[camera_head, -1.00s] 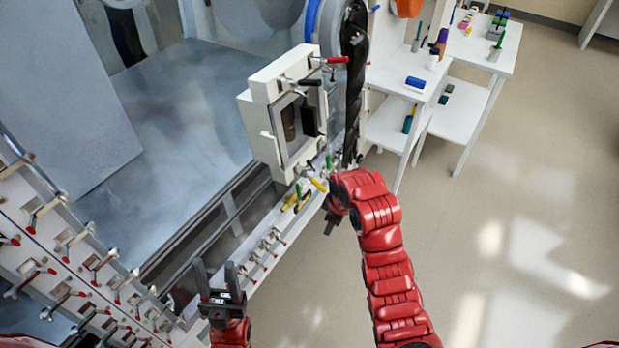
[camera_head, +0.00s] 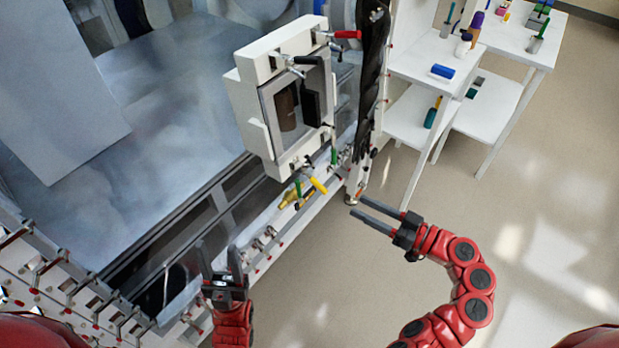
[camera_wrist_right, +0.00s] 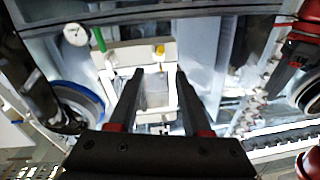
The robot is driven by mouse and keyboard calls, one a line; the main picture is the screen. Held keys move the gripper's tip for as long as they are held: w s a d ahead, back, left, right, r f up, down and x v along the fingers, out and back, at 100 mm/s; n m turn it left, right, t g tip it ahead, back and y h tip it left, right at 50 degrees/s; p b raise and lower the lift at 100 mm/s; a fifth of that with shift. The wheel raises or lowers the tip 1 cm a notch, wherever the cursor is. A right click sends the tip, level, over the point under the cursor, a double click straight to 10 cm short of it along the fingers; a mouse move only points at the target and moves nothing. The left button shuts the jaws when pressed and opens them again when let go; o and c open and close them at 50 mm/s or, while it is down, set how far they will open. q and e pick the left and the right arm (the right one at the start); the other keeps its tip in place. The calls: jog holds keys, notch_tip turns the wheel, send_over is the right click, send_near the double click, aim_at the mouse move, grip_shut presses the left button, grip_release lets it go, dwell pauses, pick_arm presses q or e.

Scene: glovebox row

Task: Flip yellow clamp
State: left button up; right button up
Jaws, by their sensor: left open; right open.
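The yellow clamp (camera_head: 318,186) sticks out from the lower edge of the white framed box (camera_head: 283,100) on the glovebox wall. In the right wrist view the yellow clamp (camera_wrist_right: 160,50) shows ahead, roughly between my fingertips and beyond them. My right gripper (camera_head: 364,209) is open and empty, to the right of and a little below the clamp in the head view, apart from it. My left gripper (camera_head: 221,262) is open and empty, lower left of the clamp, near the row of small clamps.
A green-handled clamp (camera_head: 334,155) and brass fittings (camera_head: 289,196) sit close to the yellow clamp. Red-tipped (camera_head: 347,34) and black-handled clamps are on the box's upper edge. White shelves (camera_head: 432,62) stand at right. The floor at right is clear.

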aim_at(313, 183)
jog(key=p+x, duration=0.5)
jog(key=x, duration=0.9)
jog(key=shift+a+r, duration=0.15)
jog(key=shift+w+a, duration=0.45)
jog(key=shift+a, duration=0.1)
jog(key=shift+f, duration=0.2)
grip_shut()
